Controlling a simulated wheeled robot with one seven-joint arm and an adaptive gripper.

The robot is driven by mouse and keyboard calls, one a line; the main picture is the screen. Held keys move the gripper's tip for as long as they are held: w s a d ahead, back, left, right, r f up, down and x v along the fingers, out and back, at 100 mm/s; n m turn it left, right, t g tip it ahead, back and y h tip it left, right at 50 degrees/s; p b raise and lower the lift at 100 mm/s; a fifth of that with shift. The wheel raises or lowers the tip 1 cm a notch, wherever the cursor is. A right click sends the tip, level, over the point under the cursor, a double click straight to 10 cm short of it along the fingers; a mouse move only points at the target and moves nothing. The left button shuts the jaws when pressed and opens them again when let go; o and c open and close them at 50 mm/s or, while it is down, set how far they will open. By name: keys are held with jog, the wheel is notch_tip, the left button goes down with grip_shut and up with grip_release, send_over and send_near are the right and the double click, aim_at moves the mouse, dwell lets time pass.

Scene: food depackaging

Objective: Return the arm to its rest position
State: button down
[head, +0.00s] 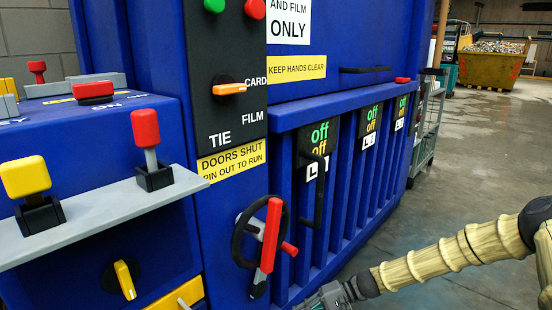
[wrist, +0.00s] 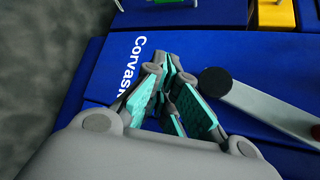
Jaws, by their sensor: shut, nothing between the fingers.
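My arm comes in from the right edge of the head view, its tan ribbed sleeve (head: 440,258) reaching low towards the blue machine (head: 345,235). My gripper (head: 328,298) is at the bottom edge of the head view, partly cut off, below and right of the black handwheel with a red lever (head: 270,235). In the wrist view my gripper (wrist: 168,68) has its teal-padded fingers drawn together with nothing between them. Behind them is a blue surface with white "Corvask" lettering (wrist: 130,70). I cannot tell whether the fingers touch it.
In the wrist view a black round knob (wrist: 214,81) on a grey bar is close right of the fingers. A grey shelf (head: 105,212) with yellow and red levers juts out at left. Open floor (head: 470,160) lies right; a wire cart (head: 428,120) stands beyond the machine.

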jog(key=s+f+g+h, duration=0.1)
jog(key=s+f+h, duration=0.7)
jog(key=s+f, duration=1.3)
jog(key=s+d+r+n+t+h, duration=0.2)
jog(key=s+d+h, duration=0.3)
jog(key=s+d, duration=1)
notch_tip(320, 180, up, 37)
jog(key=s+t+p, duration=0.1)
jog(key=s+p, duration=0.1)
jog(key=p, duration=3.4)
jog(key=shift+s+a+h, duration=0.25)
jog(key=shift+s+h, duration=0.05)
jog(key=shift+s, duration=0.1)
